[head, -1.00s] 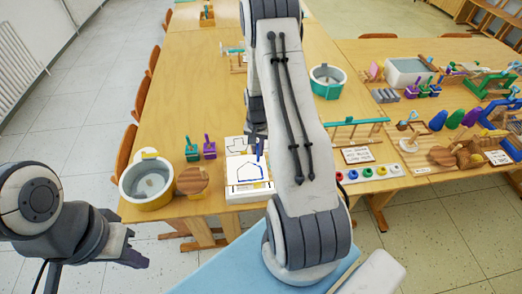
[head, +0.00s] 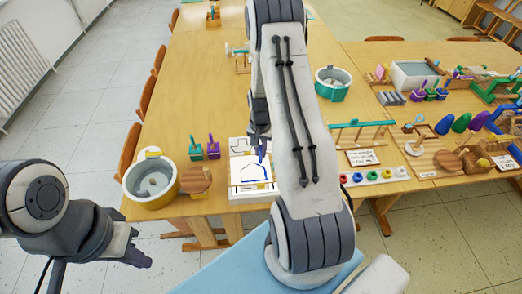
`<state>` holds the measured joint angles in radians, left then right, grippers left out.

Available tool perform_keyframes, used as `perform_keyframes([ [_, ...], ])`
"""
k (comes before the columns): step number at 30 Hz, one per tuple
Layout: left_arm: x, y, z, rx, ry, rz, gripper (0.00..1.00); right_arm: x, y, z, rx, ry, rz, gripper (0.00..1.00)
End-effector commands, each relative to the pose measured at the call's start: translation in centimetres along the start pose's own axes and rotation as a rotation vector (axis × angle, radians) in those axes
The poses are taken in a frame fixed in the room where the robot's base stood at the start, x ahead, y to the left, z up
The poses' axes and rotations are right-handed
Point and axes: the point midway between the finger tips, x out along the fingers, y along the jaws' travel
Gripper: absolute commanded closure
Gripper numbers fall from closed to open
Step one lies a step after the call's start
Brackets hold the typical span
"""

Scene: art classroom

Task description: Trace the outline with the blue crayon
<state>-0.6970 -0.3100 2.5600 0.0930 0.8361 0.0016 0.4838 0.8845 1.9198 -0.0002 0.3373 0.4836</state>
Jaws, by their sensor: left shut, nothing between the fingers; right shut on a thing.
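A white sheet (head: 236,193) lies near the front edge of the wooden table. It bears a house-shaped outline (head: 240,167), with blue strokes along its lower part. My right gripper (head: 262,146) is shut on the blue crayon (head: 262,156), held roughly upright over the upper right of the outline. My forearm hides part of the gripper. I cannot tell whether the crayon's tip touches the sheet. My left gripper (head: 141,259) is shut and empty, off the table at the lower left.
A yellow-rimmed tub (head: 133,190) and a round wooden board (head: 195,180) stand left of the sheet. Green (head: 195,152) and purple (head: 213,150) stands are behind them. A row of coloured rings (head: 373,176) lies to the right. The table's middle left is clear.

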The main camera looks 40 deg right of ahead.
Motion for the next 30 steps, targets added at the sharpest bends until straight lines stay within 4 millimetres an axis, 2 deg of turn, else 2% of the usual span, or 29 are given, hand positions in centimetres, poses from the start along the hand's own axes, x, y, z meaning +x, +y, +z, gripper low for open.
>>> perform_keyframes([
  [30,1.6,-0.1,0.1,0.0,0.0,0.0,1.0,2.1,0.0,0.0,0.0,0.0,0.0,1.0],
])
